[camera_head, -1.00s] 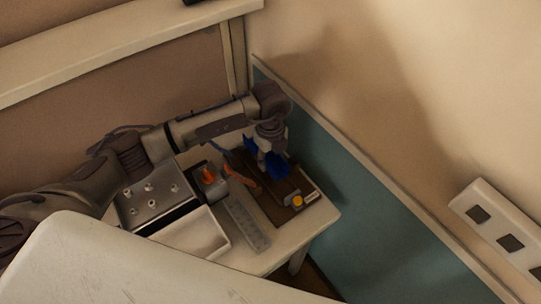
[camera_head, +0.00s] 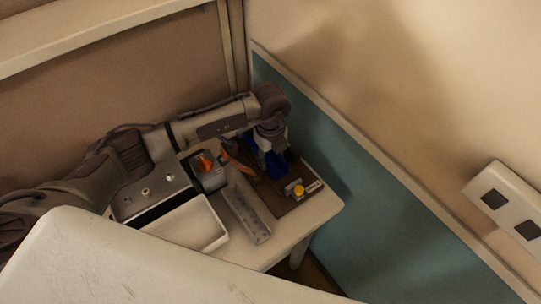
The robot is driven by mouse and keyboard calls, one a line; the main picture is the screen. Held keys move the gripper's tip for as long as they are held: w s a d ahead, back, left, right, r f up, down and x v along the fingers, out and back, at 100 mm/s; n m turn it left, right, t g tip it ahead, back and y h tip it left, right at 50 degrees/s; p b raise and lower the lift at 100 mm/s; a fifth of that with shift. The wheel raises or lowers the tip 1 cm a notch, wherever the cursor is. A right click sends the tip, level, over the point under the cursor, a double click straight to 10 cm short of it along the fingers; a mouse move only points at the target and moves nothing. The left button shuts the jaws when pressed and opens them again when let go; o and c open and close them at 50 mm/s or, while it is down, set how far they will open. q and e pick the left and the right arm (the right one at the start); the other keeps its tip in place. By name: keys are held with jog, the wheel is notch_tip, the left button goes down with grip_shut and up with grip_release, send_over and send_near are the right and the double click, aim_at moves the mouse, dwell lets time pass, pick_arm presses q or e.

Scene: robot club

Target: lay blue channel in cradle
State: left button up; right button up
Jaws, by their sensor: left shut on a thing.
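My left gripper (camera_head: 268,151) reaches over the far right part of the small table, pointing down. It is shut on the blue channel (camera_head: 278,166), which shows partly below and beside the fingers. The blue piece is over a dark brown board (camera_head: 284,205) with a yellow knob at its right end. I cannot pick out the cradle clearly, and the arm covers part of the board. I cannot tell whether the channel touches the board. My right gripper is not in view.
An orange-topped grey box (camera_head: 212,181), an orange tool (camera_head: 236,163), a grey perforated strip (camera_head: 246,214), a white tray (camera_head: 217,243) and a metal box with knobs (camera_head: 135,201) crowd the table. A teal wall panel (camera_head: 370,225) stands close behind the board.

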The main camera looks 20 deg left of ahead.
pick_arm(q)
jog(key=o, duration=1.2)
notch_tip(320, 180, up, 12)
